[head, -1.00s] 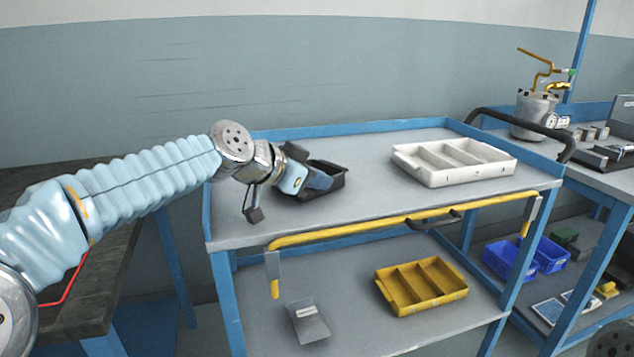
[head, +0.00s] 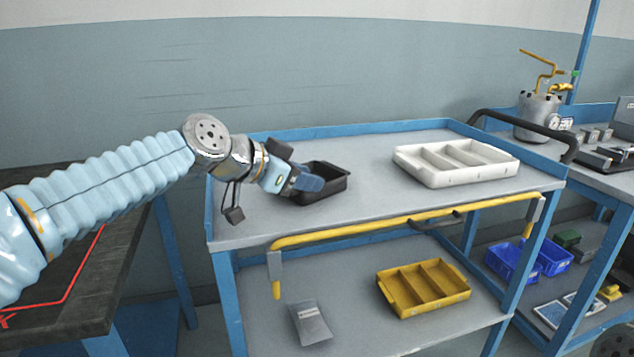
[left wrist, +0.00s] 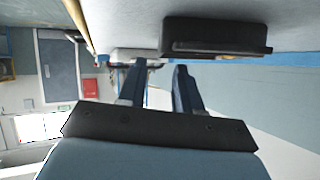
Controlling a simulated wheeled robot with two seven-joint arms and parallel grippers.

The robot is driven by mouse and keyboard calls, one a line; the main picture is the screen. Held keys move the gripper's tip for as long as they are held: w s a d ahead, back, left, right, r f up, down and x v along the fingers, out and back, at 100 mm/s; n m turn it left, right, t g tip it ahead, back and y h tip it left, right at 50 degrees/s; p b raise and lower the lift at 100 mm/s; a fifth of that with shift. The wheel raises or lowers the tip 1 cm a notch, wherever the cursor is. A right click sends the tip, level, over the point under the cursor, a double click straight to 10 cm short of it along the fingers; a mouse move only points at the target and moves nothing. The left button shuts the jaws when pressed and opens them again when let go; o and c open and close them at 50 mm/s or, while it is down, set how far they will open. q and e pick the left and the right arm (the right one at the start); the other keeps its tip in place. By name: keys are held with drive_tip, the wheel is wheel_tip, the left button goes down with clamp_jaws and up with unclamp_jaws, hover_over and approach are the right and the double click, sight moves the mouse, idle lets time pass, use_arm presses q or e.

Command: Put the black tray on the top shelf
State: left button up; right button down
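The black tray (head: 335,186) stands upright on the top shelf (head: 400,205) of the blue-framed cart, toward its left end. It looks empty; its left end is partly hidden by my left gripper (head: 309,182). In the left wrist view the black tray (left wrist: 215,38) is beyond the fingertips, mostly to the right of them. The left gripper (left wrist: 158,72) shows two fingers apart with nothing between them. I cannot tell whether a finger touches the tray. My right gripper is not in view.
A white divided tray (head: 430,172) stands on the top shelf at right. A yellow divided tray (head: 425,288) and a grey dustpan-like piece (head: 310,323) lie on the lower shelf. A yellow handle bar (head: 390,222) runs along the front. Shelf room between the top trays is clear.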

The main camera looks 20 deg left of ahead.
use_arm(q)
drive_tip(key=v, duration=0.7)
drive_tip(key=shift+s+a+r, duration=0.15)
drive_tip(key=shift+s, duration=0.1)
idle(1.1)
